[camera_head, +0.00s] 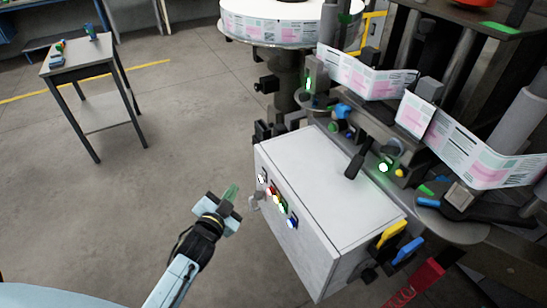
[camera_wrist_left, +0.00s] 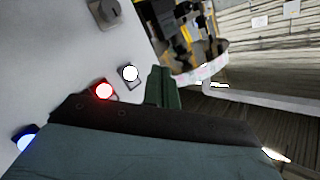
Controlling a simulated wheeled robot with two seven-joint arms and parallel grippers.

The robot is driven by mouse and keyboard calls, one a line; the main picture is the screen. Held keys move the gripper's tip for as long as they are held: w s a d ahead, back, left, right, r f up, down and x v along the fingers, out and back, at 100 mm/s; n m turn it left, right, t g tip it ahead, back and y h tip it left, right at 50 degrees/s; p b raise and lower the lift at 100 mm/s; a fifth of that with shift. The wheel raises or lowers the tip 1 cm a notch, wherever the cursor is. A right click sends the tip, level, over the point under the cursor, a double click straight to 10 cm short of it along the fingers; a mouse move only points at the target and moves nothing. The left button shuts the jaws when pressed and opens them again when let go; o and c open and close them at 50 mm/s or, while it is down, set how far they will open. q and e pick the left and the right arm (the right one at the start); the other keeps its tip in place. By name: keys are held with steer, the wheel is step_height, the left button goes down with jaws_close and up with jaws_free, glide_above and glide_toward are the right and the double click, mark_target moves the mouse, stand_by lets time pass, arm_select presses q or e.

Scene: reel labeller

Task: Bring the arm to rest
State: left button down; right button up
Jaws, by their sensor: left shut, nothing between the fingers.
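My left gripper (camera_head: 230,194) is in front of the white control cabinet (camera_head: 325,190), at the left of its button panel. Its green fingers are shut with nothing between them. A gap of floor shows between the fingertips and the cabinet in the head view. In the left wrist view the green fingers (camera_wrist_left: 164,88) show beside the panel, with a red lit button (camera_wrist_left: 104,91), a white lit button (camera_wrist_left: 130,73) and a blue button (camera_wrist_left: 27,137) near. A grey knob (camera_wrist_left: 104,11) sits higher on the panel. My right gripper is not in view.
The reel labeller stands behind the cabinet, with a printed label web (camera_head: 365,75) and a large reel (camera_head: 270,28). Yellow and blue handles (camera_head: 393,233) stick out at the cabinet's right end. A small table (camera_head: 80,55) stands at far left. The floor between is clear.

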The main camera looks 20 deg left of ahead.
arm_select(q)
steer(key=s+d+f+n+g, duration=0.1)
steer(key=s+f+g, duration=0.3)
steer(key=f, duration=0.5)
steer(key=s+d+f+g+h, duration=0.1)
steer(key=s+d+f, duration=0.1)
steer(key=s+f, duration=0.55)
steer(key=s+d+f+n+g, duration=0.1)
steer(key=s+f+g, duration=0.25)
steer(key=f, duration=0.65)
steer(key=s+f+n+g, duration=0.1)
steer(key=s+f+g, duration=0.2)
steer(key=s, duration=1)
steer(key=s+f+n+g, duration=0.1)
steer(key=s+f+g, duration=0.3)
steer(key=s+f, duration=0.5)
steer(key=s, duration=0.5)
steer(key=shift+d+f+b, duration=0.15)
steer(key=shift+d+b, duration=0.2)
steer(key=shift+d, duration=0.05)
